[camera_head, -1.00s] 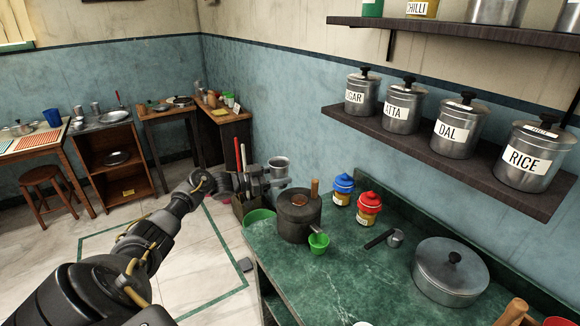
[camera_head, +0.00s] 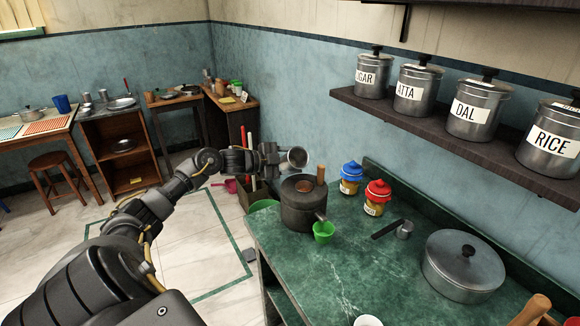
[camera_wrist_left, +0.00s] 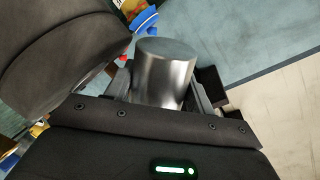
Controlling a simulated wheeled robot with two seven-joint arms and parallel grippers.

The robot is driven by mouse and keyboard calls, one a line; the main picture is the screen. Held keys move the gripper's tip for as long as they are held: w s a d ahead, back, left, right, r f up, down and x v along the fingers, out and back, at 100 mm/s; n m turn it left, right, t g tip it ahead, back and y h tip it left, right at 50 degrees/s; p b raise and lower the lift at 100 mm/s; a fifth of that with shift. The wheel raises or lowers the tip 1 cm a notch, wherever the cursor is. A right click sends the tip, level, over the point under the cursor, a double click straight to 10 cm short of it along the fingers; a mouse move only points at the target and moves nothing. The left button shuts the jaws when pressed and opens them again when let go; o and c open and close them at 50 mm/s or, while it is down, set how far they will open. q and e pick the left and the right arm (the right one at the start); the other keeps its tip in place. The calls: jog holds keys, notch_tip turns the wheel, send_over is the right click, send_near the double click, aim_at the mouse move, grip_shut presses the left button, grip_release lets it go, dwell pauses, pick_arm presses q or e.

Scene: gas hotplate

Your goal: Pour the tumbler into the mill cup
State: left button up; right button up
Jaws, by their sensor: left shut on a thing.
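The steel tumbler (camera_head: 298,157) is in my left gripper (camera_head: 284,158), tilted with its mouth toward the right, above the back of the mill. The wrist view also shows the tumbler (camera_wrist_left: 163,75) between the two fingers (camera_wrist_left: 205,105). The dark round mill (camera_head: 303,212) stands at the counter's left end, with brown stuff in its top opening and an upright wooden handle. A small green cup (camera_head: 323,232) is by its spout at the front right; its inside is too small to read. My right gripper is out of view.
Blue-lidded (camera_head: 350,178) and red-lidded (camera_head: 376,197) jars stand right of the mill. A shelf (camera_head: 440,135) of canisters overhangs the back.

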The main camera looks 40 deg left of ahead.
pick_arm(q)
jog(key=m+b, duration=0.1)
jog(key=m+y+b, duration=0.1)
jog(key=shift+d+f+m+b, duration=0.3)
jog(key=shift+d+m, duration=0.05)
jog(key=shift+m, duration=0.05)
jog(key=m+b, duration=0.1)
jog(key=m+y+b, duration=0.1)
jog(key=b, duration=0.1)
jog(key=shift+s+d+r+m, duration=0.1)
jog(key=shift+d+r+m, duration=0.2)
jog(key=shift+d+m, duration=0.1)
jog(key=shift+s+d+m+y, duration=0.15)
jog(key=shift+m+y, duration=0.15)
jog(key=shift+y, duration=0.1)
jog(key=shift+d+r+m+b, duration=0.25)
jog(key=shift+d+m+b, duration=0.05)
jog(key=shift+m+b, duration=0.15)
jog(key=shift+s, duration=0.1)
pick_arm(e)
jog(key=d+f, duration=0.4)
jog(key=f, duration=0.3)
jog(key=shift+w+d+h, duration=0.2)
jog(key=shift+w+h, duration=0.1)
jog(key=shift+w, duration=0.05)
pick_arm(q)
jog(key=shift+d+r, duration=0.1)
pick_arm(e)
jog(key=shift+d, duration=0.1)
